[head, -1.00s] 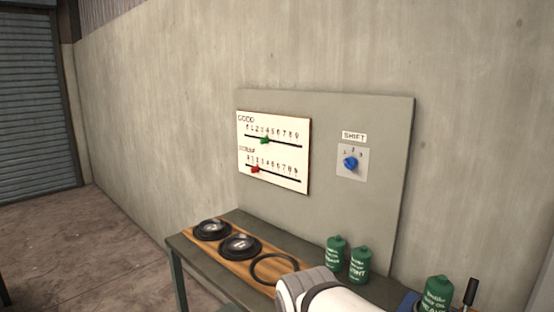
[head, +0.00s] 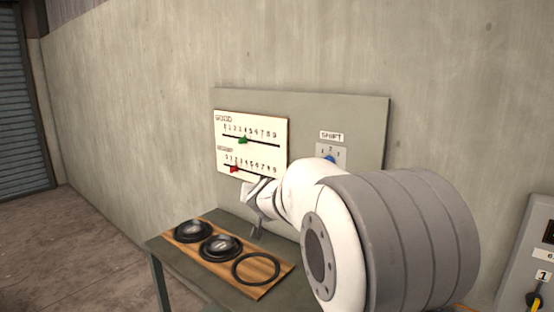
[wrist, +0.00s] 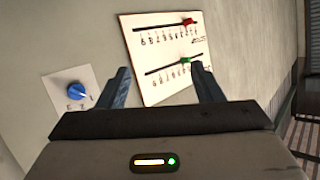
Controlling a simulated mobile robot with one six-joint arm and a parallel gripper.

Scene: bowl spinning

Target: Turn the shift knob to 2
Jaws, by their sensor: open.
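The blue shift knob (head: 330,158) is on a white plate under the SHIFT label (head: 331,136) on the grey panel. My arm hides its lower part in the head view. In the wrist view the knob (wrist: 77,92) shows whole, left of my gripper's fingers and apart from them. Its numbers are too small there to read its setting surely. My gripper (wrist: 161,84) is open and empty, its fingers pointing toward the panel. In the head view my gripper (head: 258,206) is in front of the panel's lower edge, left of the knob.
A white board (head: 251,160) with a green and a red slider is left of the knob. Below, a table holds a wooden board with two dark round items (head: 221,247) and a black ring (head: 256,269). A box with a yellow knob (head: 535,299) is at far right.

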